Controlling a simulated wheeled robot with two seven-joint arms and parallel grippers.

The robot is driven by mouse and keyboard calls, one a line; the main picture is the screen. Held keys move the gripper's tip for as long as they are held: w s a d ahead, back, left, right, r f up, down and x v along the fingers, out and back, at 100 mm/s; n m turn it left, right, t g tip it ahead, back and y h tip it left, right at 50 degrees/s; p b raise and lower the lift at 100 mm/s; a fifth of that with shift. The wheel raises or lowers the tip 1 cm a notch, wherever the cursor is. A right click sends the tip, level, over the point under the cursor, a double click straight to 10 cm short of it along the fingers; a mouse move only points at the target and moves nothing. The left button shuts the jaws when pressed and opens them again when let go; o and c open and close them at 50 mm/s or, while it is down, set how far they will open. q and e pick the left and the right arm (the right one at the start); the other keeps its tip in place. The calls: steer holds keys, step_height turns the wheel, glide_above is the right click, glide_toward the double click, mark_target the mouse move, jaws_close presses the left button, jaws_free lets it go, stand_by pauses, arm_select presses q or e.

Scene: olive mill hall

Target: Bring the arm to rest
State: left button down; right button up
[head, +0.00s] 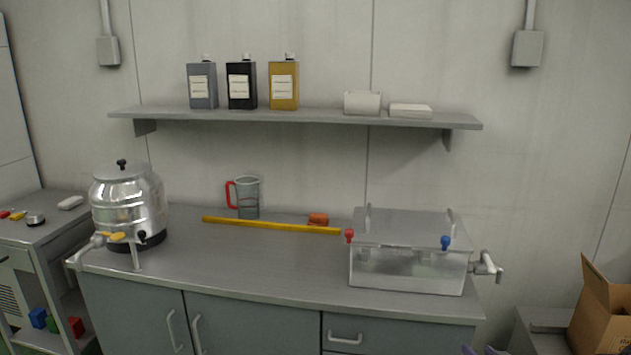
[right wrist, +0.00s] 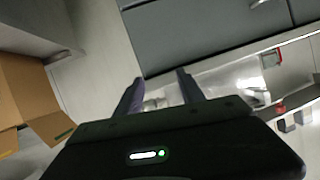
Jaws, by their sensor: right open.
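My right gripper (head: 480,350) shows only as purple fingertips at the bottom edge of the head view, in front of the counter's right end. In the right wrist view my right gripper (right wrist: 159,88) has its two dark purple fingers spread apart, with nothing between them. It is clear of the counter front. Most of the right arm is outside the head view. My left gripper is in neither view.
An open cardboard box (head: 600,318) stands at the right.

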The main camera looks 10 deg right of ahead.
steer(key=s+a+f+g+y, duration=0.1)
steer(key=s+a+f+g, duration=0.15)
steer(key=a+f, duration=0.4)
steer(key=s+a+f+m+g+y, duration=0.1)
steer(key=s+a+f+g, duration=0.1)
steer(key=s+a+f, duration=0.45)
steer(key=s+a+f+g+y, duration=0.15)
steer(key=a+f, duration=0.25)
steer(key=a, duration=0.4)
steer(key=s+a+f+n+g+y, duration=0.1)
steer(key=s+a+f+g, duration=0.2)
steer(key=s+a, duration=0.7)
steer(key=s+a+f+n+g+y, duration=0.1)
steer(key=s+a+f+g, duration=0.1)
steer(key=s+a, duration=0.9)
steer(key=shift+a+f+g, duration=0.4)
steer(key=shift+a+g, duration=0.15)
steer(key=shift+g, duration=0.35)
